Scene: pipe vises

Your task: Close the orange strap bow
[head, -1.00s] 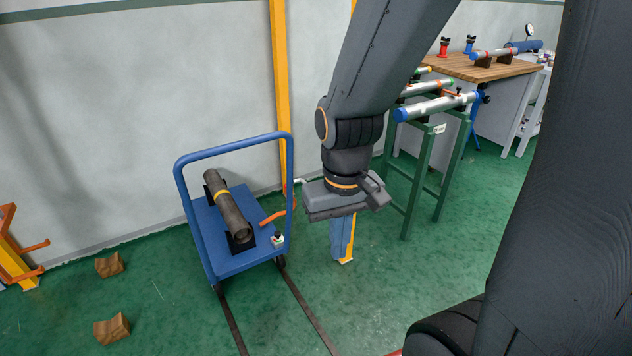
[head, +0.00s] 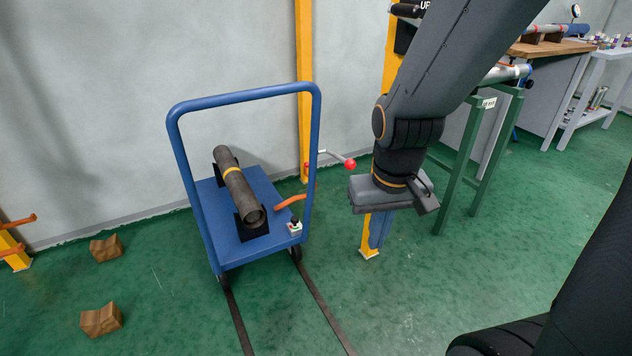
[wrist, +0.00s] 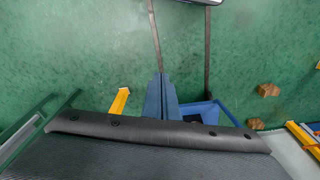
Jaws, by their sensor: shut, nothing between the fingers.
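An orange curved bar (head: 290,202), which may be the strap bow, sticks out low at the right side of the blue trolley in the head view. Its far end is partly hidden by the trolley's frame, and I cannot tell how it is hinged or whether it is closed. My gripper (head: 379,242) points down to the right of it, apart from it, in front of a yellow post. Its blue fingers are shut and empty; they also show side by side in the wrist view (wrist: 160,80), where I cannot make out the bow.
The blue trolley (head: 245,95) carries a dark pipe (head: 235,182). A lever with a red ball (head: 350,163) juts out behind it. Another orange fitting (head: 17,222) is at the left edge. A green stand (head: 460,165) stands at the right.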

